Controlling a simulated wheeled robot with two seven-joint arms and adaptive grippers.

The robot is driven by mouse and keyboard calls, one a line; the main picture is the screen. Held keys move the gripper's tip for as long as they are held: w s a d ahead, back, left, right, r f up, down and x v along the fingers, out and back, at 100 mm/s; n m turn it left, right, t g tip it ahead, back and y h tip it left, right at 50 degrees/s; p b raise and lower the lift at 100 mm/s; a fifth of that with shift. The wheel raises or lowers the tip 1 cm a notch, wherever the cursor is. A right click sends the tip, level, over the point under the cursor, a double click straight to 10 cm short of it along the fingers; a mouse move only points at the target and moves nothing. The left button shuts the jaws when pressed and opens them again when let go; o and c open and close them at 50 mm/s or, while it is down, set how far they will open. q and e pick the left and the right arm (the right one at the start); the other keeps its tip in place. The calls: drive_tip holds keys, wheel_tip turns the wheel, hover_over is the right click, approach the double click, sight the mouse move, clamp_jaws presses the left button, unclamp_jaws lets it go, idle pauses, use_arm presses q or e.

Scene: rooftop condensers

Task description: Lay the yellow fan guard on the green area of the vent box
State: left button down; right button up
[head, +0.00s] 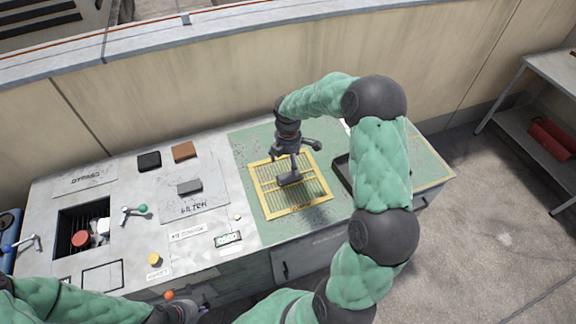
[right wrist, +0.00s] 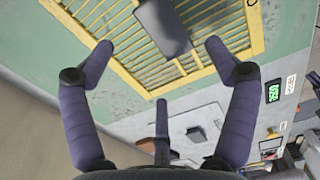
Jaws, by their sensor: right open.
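The yellow fan guard (head: 308,190), a square slatted grille with a dark grey block-like grip (head: 289,179) at its middle, lies on the green area (head: 248,148) of the vent box (head: 215,262). It looks flat, near the front edge. My right gripper (head: 294,154) is just above the guard. In the right wrist view its spread fingers (right wrist: 160,68) are open and the grip (right wrist: 163,26) lies beyond them, with nothing held. The guard (right wrist: 112,32) fills the top there. My left gripper (head: 190,312) is at the bottom edge, partly cut off; its fingers are unclear.
A dark tray (head: 342,172) is right of the guard, partly behind my right arm. A wall (head: 230,75) stands behind.

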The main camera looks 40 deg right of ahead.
drive_tip(key=shift+r+p, duration=0.4)
drive_tip(key=shift+r, duration=1.55)
